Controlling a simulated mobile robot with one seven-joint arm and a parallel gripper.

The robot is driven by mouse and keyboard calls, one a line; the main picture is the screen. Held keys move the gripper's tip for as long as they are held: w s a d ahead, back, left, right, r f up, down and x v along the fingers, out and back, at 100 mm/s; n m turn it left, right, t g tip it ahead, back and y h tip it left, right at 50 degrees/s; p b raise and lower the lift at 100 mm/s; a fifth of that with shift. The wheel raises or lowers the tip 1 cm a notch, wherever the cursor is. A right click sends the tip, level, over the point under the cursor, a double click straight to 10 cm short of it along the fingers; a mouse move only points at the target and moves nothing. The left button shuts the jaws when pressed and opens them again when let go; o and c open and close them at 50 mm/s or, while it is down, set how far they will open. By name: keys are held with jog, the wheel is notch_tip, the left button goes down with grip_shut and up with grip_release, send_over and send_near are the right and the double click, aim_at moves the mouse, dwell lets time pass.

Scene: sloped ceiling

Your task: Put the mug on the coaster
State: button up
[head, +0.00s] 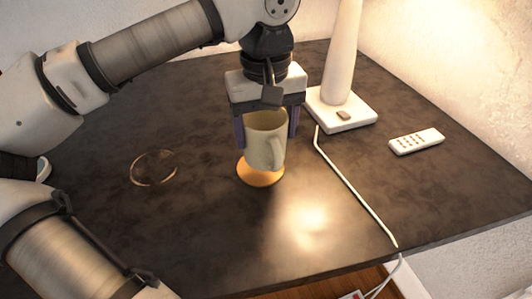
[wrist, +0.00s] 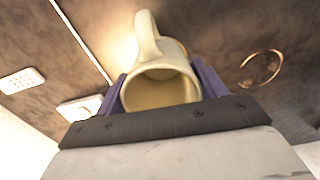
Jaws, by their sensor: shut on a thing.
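A cream mug (head: 262,139) is upright between the fingers of my gripper (head: 266,128) in the head view, its handle toward the front right. My gripper is shut on it. In the wrist view the mug (wrist: 158,78) shows its open, empty mouth and its handle, with a purple finger of my gripper (wrist: 160,92) on each side. An orange round coaster (head: 259,174) lies on the dark table directly below the mug. The mug hides the coaster's back part. I cannot tell whether the mug touches the coaster.
A white lamp base (head: 343,112) stands right of my gripper, with its cord (head: 352,184) running to the table's front edge. A white remote (head: 416,141) lies farther right. A thin ring (head: 153,168) lies on the table (head: 200,225) at the left.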

aim_at(266, 154)
jog(key=shift+f, duration=2.8)
jog(key=shift+f+b, duration=0.15)
jog(key=shift+b, duration=0.15)
jog(key=o, duration=1.2)
notch_tip(266, 154, up, 12)
jog(key=shift+r+p, duration=0.2)
jog(key=shift+p, duration=0.45)
